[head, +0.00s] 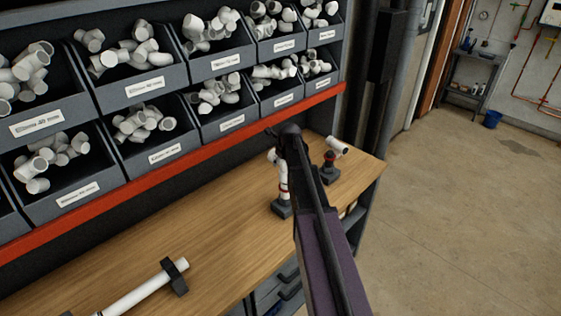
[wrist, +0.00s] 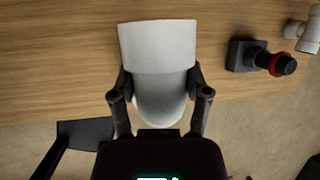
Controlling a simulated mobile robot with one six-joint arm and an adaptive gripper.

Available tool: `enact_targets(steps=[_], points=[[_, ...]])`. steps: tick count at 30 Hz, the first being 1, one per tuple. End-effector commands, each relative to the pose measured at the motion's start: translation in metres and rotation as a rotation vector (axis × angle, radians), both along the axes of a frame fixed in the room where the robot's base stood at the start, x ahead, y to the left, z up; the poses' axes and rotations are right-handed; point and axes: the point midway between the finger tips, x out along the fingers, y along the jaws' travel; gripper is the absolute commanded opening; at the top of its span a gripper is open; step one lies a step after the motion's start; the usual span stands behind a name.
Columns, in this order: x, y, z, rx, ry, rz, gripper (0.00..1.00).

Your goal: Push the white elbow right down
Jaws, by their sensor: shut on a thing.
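The white elbow (wrist: 158,45) fills the middle of the wrist view, with its wide open end toward the top. My gripper (wrist: 160,88) is shut on it, one dark finger against each side. In the head view, a white elbow (head: 273,157) shows at the top of an upright white pipe (head: 284,177) with a red ring, standing in a dark base (head: 281,208) on the bench. My gripper (head: 287,134) is above and beside that elbow, and my arm hides part of it. I cannot tell how deep the elbow sits on the pipe.
A dark stand with a red ring (head: 330,165) is close by on the right, also in the wrist view (wrist: 258,57). A white fitting (head: 338,145) is near it. Bins of white fittings (head: 148,88) line the back. A white pipe (head: 135,296) lies in a holder at front left.

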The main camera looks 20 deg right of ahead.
Motion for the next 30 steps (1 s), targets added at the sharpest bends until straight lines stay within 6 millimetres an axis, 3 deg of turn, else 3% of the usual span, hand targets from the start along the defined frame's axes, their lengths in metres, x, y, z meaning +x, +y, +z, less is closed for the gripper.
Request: enact_targets(steps=[30], points=[[0.000,0.000,-0.026,0.000,0.000,0.000,0.05]])
